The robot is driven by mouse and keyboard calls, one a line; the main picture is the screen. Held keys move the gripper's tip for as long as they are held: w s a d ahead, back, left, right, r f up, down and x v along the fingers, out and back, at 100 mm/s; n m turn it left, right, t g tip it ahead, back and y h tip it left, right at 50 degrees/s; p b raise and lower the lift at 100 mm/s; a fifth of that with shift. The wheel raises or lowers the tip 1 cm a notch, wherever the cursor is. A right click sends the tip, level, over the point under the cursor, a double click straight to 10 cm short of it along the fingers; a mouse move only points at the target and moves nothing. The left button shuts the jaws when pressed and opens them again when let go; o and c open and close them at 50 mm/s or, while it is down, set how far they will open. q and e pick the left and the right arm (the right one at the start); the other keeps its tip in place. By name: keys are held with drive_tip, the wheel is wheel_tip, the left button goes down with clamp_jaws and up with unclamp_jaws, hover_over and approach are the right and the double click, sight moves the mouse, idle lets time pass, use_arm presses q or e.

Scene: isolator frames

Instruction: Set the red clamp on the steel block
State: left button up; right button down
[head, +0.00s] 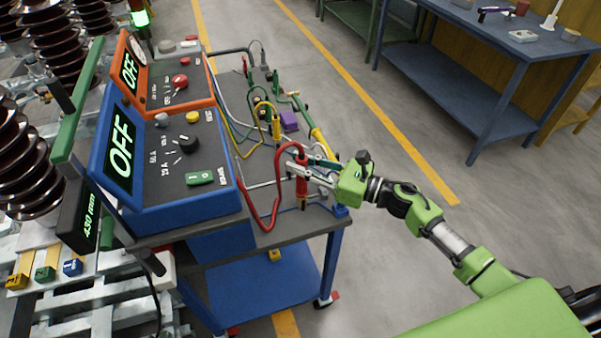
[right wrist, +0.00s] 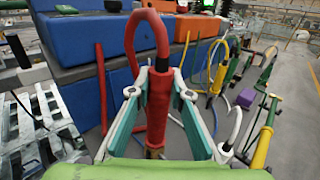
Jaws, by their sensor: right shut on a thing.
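The red clamp (head: 302,187) is upright at the front right of the grey cart top, with a red cable looping from its top. My right gripper (head: 300,168) is shut on it. In the right wrist view the two teal-and-grey fingers (right wrist: 160,88) press on both sides of the red clamp (right wrist: 157,115). Its lower end is partly hidden by my gripper, so I cannot tell whether it touches the cart top. I cannot make out a steel block for sure in either view. My left gripper is not in view.
A blue OFF unit (head: 165,165) and an orange OFF unit (head: 165,80) stand left of the clamp. Yellow (head: 276,127) and green clamps with cables and a purple block (head: 289,121) lie behind it. A blue workbench (head: 480,100) stands at the back right.

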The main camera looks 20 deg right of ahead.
drive_tip(key=shift+r, duration=0.5)
drive_tip(key=shift+r+b, duration=0.55)
drive_tip(key=shift+r, duration=0.4)
drive_tip(key=s+a+r+b, duration=0.1)
drive_tip(key=s+r+b, duration=0.1)
drive_tip(key=s+r, duration=0.8)
drive_tip(key=shift+s+r, duration=0.15)
drive_tip(key=shift+s, duration=1.85)
